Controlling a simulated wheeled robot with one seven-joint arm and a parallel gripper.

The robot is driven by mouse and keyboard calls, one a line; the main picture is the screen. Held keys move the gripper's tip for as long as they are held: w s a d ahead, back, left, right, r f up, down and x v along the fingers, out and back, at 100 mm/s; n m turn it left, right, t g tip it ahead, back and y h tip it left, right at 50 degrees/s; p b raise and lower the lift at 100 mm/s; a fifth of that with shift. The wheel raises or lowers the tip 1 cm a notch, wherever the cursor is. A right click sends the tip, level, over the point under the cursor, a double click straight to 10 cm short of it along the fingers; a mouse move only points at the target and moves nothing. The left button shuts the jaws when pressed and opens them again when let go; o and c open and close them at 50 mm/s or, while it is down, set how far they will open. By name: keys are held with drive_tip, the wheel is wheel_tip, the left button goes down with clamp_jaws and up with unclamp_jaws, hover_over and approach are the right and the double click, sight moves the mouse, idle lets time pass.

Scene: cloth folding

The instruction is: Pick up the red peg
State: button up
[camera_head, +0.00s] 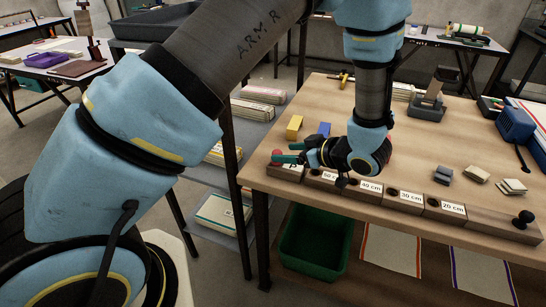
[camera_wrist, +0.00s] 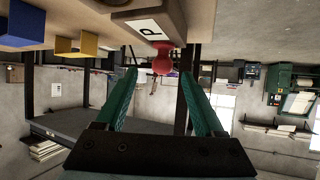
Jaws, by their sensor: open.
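The red peg (camera_head: 277,154) shows as a small red knob at the left end of the wooden strip, partly hidden by my gripper in the head view. In the wrist view the red peg (camera_wrist: 163,58) sticks out from the end of a wooden block marked "P" (camera_wrist: 152,29). My gripper (camera_wrist: 158,73) is open, with green fingers. The peg lies between the two fingertips in that picture, with a visible gap on each side. In the head view my gripper (camera_head: 280,153) is low over the table's left front corner, at the peg.
A row of wooden blocks with distance labels (camera_head: 411,196) runs along the table's front edge. A yellow block (camera_head: 294,125) and a blue block (camera_head: 324,130) stand behind my gripper. A green bin (camera_head: 315,243) is below the table.

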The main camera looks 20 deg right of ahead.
drive_tip(key=p+x, duration=0.2)
drive_tip(key=x, duration=0.5)
drive_tip(key=shift+w+a+f+p, duration=0.15)
drive_tip(key=shift+w+a+p, duration=0.05)
drive_tip(key=shift+a+p, duration=0.1)
clamp_jaws()
idle(0.4)
